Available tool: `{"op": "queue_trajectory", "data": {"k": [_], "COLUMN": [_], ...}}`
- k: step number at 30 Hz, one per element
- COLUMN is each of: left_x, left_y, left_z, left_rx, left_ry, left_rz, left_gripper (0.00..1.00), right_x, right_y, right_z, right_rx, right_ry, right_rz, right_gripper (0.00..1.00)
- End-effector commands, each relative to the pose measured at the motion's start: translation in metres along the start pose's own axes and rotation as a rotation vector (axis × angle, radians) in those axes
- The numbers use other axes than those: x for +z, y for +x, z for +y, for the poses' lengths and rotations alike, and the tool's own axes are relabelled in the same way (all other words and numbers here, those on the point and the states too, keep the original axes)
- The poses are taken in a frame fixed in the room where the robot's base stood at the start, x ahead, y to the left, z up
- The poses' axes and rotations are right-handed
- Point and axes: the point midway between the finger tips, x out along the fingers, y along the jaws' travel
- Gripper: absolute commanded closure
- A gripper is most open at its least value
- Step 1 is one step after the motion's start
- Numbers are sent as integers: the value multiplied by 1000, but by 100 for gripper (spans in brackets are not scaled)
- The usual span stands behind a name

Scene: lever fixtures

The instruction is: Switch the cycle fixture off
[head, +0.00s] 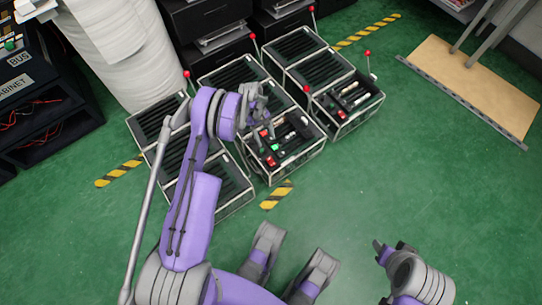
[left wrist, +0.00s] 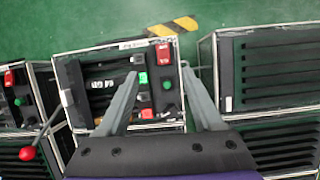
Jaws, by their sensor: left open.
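Several black fixture boxes in metal frames stand on the floor. The nearest one with buttons, a control box (head: 285,150), carries red and green buttons and switches; it also shows in the left wrist view (left wrist: 75,82). I cannot read its label (left wrist: 132,45), so I cannot tell which fixture is the cycle one. My left gripper (head: 262,122) is open over this box, its fingers (left wrist: 160,80) apart with nothing between them. A red-knobbed lever (head: 307,89) stands beside the box's right side. My right gripper (head: 389,246) is low at right, away from the fixtures; its jaws are unclear.
A second control box (head: 350,100) stands to the right. Other red-knobbed levers (head: 367,54) rise among the boxes. A white roll (head: 110,45) and a dark cabinet (head: 40,90) are at left. A wooden board (head: 480,90) lies at right. Green floor is free in front.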

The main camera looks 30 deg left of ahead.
Motion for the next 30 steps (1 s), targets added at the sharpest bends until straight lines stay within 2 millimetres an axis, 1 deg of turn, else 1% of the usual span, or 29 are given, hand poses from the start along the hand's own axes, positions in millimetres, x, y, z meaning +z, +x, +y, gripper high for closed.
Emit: {"op": "queue_trajectory", "data": {"k": [1, 3, 5, 8, 11, 18, 21, 25, 30], "left_x": [-9, -14, -16, -16, -16, -15, -14, -13, -13], "left_y": [15, 25, 30, 39, 53, 99, 115, 129, 137], "left_z": [-3, -5, -7, -7, -7, -7, -7, -7, -7], "left_rx": [-1, -3, -5, -5, -5, -5, -4, -4, -5], "left_ry": [-19, -35, -42, -46, -45, -43, -44, -44, -44], "left_rz": [-10, -21, -26, -28, -28, -27, -26, -26, -26], "left_gripper": [32, 32, 32, 32, 32, 32, 32, 32, 32], "right_x": [1, 2, 2, 2, 3, 4, 5, 5, 5], "right_y": [6, 8, 9, 11, 14, 22, 25, 27, 28], "right_z": [0, 0, 0, 0, 0, 0, 0, 0, 0], "right_rx": [0, 0, 0, 0, 0, 0, 0, 0, 0], "right_ry": [0, 0, 0, 0, 0, 0, 0, 0, 0], "right_rz": [-1, -1, -2, -2, -2, -2, -2, -1, -1], "right_gripper": [50, 50, 50, 50, 50, 50, 50, 50, 50]}}
